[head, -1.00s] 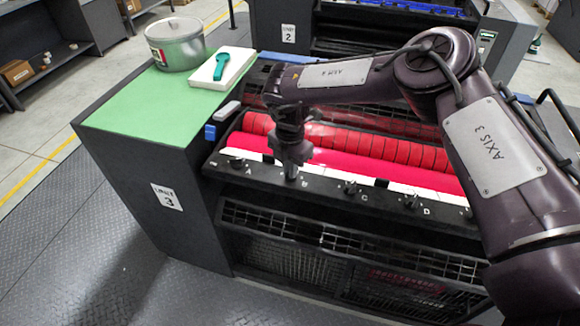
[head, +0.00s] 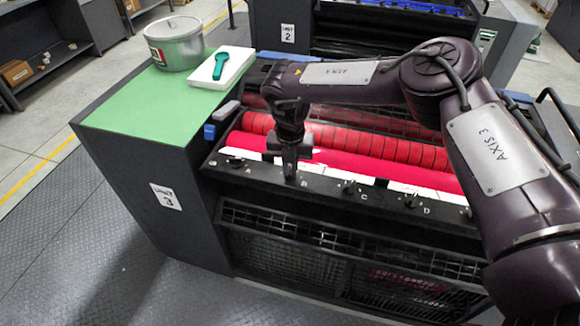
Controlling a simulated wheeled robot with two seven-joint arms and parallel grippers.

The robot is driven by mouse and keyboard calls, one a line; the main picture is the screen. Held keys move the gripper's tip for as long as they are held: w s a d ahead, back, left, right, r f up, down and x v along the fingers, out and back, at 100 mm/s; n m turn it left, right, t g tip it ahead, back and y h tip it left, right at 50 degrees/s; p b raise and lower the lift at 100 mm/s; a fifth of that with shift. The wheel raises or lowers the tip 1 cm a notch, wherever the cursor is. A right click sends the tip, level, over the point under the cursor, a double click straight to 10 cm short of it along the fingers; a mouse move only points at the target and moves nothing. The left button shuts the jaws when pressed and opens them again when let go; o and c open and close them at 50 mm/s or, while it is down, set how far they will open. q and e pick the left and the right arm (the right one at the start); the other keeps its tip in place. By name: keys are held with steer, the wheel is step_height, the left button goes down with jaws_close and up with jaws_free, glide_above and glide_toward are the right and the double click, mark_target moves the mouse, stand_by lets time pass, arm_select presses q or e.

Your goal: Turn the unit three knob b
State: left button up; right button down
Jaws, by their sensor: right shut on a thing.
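Unit three (head: 190,215) stands in front of me, with a "3" label on its dark side panel. Its black front rail (head: 330,198) carries a row of knobs lettered A, B, C, D. My right gripper (head: 290,174) points down onto the rail at the letter B. It is shut on knob b, which is mostly hidden by the fingers. Knob A (head: 236,162) shows to the left, and knob C (head: 349,187) and knob D (head: 411,201) to the right. My left gripper is not in view.
Red ink rollers (head: 370,146) lie just behind the rail. A metal can (head: 176,46) and a white tray (head: 236,66) with a teal tool (head: 221,66) stand on the green top (head: 140,110). Unit two (head: 345,30) stands behind. The floor (head: 90,240) at left is clear.

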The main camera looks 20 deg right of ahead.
steer(key=n, duration=0.6)
steer(key=shift+d+n, duration=0.1)
steer(key=shift+n, duration=0.2)
steer(key=n, duration=0.6)
steer(key=shift+w+d+b, duration=0.1)
steer(key=shift+b, duration=0.3)
steer(key=shift+n, duration=0.3)
steer(key=c, duration=1.5)
jaws_free()
step_height(320, 180, up, 7)
steer(key=shift+f+b, duration=0.15)
steer(key=shift+b, duration=1.05)
steer(key=shift+r, duration=0.6)
